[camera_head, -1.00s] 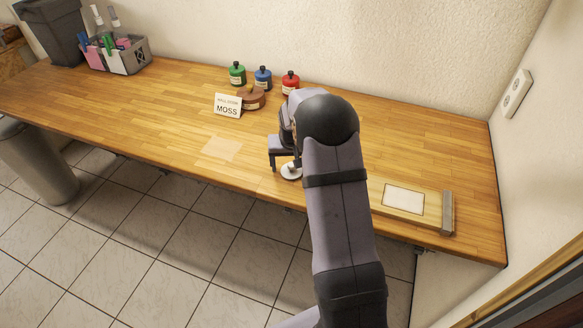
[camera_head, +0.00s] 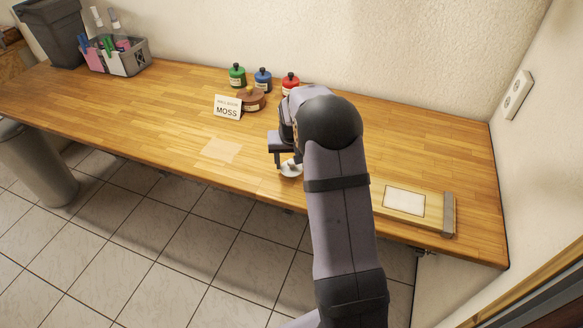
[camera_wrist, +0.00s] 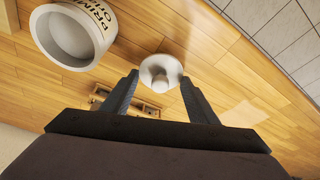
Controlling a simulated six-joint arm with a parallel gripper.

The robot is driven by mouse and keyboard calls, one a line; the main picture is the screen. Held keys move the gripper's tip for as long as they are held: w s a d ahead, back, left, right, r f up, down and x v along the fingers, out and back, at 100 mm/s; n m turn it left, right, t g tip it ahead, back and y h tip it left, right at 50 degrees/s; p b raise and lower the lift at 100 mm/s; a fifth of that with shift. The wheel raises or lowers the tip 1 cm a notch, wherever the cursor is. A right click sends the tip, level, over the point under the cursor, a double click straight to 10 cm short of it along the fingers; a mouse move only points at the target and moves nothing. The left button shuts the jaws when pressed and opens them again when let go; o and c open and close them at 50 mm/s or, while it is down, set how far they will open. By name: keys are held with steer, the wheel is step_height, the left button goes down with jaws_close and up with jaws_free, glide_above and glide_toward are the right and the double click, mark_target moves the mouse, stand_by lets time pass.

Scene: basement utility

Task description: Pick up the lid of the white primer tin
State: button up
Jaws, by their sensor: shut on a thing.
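The lid is a round white disc with a small knob (camera_wrist: 160,71), held between the fingertips of my gripper (camera_wrist: 160,78) in the wrist view. In the head view the lid (camera_head: 291,171) shows under my gripper (camera_head: 284,158), near the bench's front edge. The primer tin (camera_wrist: 72,38) is a white open cylinder with dark lettering at the upper left of the wrist view. Its mouth is uncovered and the lid is apart from it. In the head view the tin is hidden, apparently behind my arm.
The wooden bench (camera_head: 150,115) holds green (camera_head: 237,76), blue (camera_head: 263,80) and red (camera_head: 290,83) bottles, a round brown object (camera_head: 252,100) and a MOSS card (camera_head: 227,107). A grey caddy (camera_head: 125,58) stands back left. A board with a white panel (camera_head: 404,201) lies right. The left-middle is clear.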

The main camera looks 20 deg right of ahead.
mark_target(291, 161)
step_height(291, 161, up, 8)
steer(key=shift+r+b, duration=0.1)
steer(key=shift+b, duration=1.05)
steer(key=s+d+r+m+p, duration=0.3)
steer(key=s+d+r+p, duration=0.25)
steer(key=s+d, duration=0.5)
steer(key=shift+w+a+f+n+y+b, duration=0.15)
steer(key=shift+w+a+f+n+y, duration=0.25)
steer(key=shift+n, duration=0.95)
steer(key=shift+w+a+f+n+y+b, duration=0.15)
steer(key=shift+a+n, duration=0.3)
steer(key=shift+n, duration=0.85)
steer(key=shift+w+a+f+n+y+b, duration=0.15)
steer(key=shift+a+f+n+y, duration=0.25)
steer(key=shift+n, duration=0.95)
steer(key=shift+r, duration=0.1)
steer(key=shift+f, duration=0.2)
steer(key=shift+f+b, duration=2.45)
steer(key=shift+f, duration=0.55)
steer(key=shift+f, duration=0.15)
